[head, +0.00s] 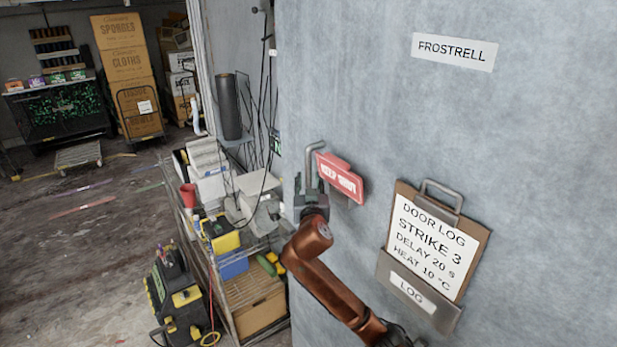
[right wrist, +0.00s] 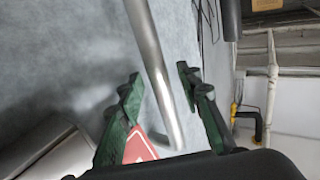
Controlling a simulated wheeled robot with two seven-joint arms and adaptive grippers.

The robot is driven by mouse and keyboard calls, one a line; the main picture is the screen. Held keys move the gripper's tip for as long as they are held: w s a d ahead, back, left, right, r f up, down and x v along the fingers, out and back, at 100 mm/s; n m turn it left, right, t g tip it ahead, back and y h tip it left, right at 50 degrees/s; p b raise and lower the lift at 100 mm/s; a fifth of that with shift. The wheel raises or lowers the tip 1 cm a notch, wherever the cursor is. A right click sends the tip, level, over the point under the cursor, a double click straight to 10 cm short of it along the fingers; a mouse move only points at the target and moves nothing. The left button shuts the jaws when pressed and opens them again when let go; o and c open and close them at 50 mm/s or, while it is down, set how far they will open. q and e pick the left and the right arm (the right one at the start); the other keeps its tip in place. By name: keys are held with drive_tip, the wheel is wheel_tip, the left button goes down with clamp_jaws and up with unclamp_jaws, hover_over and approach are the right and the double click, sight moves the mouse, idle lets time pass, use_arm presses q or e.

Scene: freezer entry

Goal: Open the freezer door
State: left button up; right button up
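The freezer door (head: 540,150) is a large grey panel with a FROSTRELL label, and it fills the right of the head view. Its metal bar handle (head: 311,160) stands at the door's left side, beside a red KEEP SHUT sign (head: 341,180). My right gripper (head: 311,195) is at the handle's lower part. In the right wrist view, the handle bar (right wrist: 155,60) runs between the two green fingers (right wrist: 158,82), which are spread with gaps on both sides. The red sign (right wrist: 140,147) shows partly behind the left finger. My left gripper is not in view.
A clipboard (head: 475,238) reading DOOR LOG hangs on the door in a metal holder (head: 415,300). A loaded cart (head: 255,300) stands left of the door, close to my right arm. Stacked boxes (head: 125,65) stand at the back. Open floor (head: 70,270) lies at the left.

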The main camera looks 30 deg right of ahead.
drive_tip(key=shift+w+d, duration=0.1)
drive_tip(key=shift+w, duration=0.15)
clamp_jaws()
idle(0.6)
